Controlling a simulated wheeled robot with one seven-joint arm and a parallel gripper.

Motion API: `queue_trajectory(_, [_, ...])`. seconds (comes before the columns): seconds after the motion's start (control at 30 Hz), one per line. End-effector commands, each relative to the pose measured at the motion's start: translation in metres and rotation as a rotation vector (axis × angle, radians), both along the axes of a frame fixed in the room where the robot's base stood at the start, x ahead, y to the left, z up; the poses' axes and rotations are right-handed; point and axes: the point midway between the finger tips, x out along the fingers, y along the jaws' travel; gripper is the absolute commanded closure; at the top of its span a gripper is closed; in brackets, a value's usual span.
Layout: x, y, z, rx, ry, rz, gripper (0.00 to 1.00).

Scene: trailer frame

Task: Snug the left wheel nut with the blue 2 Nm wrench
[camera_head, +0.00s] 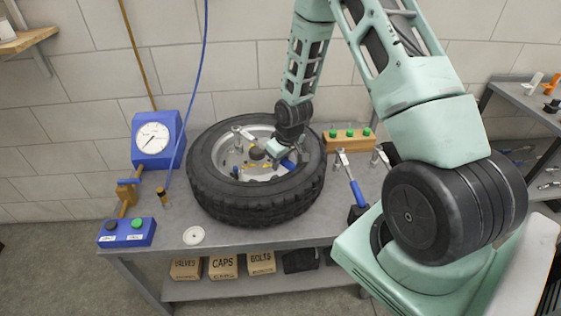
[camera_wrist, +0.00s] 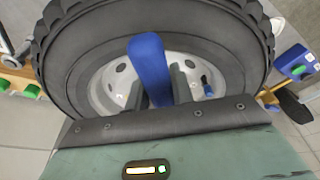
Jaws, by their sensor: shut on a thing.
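A black tyre (camera_head: 225,207) on a pale wheel rim (camera_head: 203,160) lies flat on the bench; the tyre also shows in the wrist view (camera_wrist: 75,65). My gripper (camera_head: 284,154) is over the right part of the rim. It is shut on a blue wrench handle (camera_head: 289,165), which stands up between the two dark fingers in the wrist view (camera_wrist: 150,60). The head of this wrench is hidden below the fingers. Small metal parts show inside the rim (camera_head: 240,152), but I cannot tell which is the left wheel nut. No torque marking is readable on the handle.
A blue-handled tool (camera_head: 357,192) leans right of the tyre. A wooden block (camera_head: 350,143) with green knobs stands behind it. A blue gauge (camera_head: 155,140) and blue button box (camera_head: 127,232) stand left. Labelled bins (camera_head: 222,267) sit below. The bench's front left is mostly clear.

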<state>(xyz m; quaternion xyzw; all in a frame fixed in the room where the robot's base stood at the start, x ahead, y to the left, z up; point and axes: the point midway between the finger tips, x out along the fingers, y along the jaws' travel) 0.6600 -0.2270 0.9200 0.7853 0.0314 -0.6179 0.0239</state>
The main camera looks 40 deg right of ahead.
Motion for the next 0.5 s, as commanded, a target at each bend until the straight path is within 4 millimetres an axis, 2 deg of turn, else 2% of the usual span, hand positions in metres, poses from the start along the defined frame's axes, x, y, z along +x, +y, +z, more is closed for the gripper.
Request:
queue_trajectory(0.3, [0.001,0.025,0.0,0.0,-0.004,-0.103,1.0])
queue_trajectory(0.5, [0.001,0.033,0.001,0.0,-0.005,-0.146,1.0])
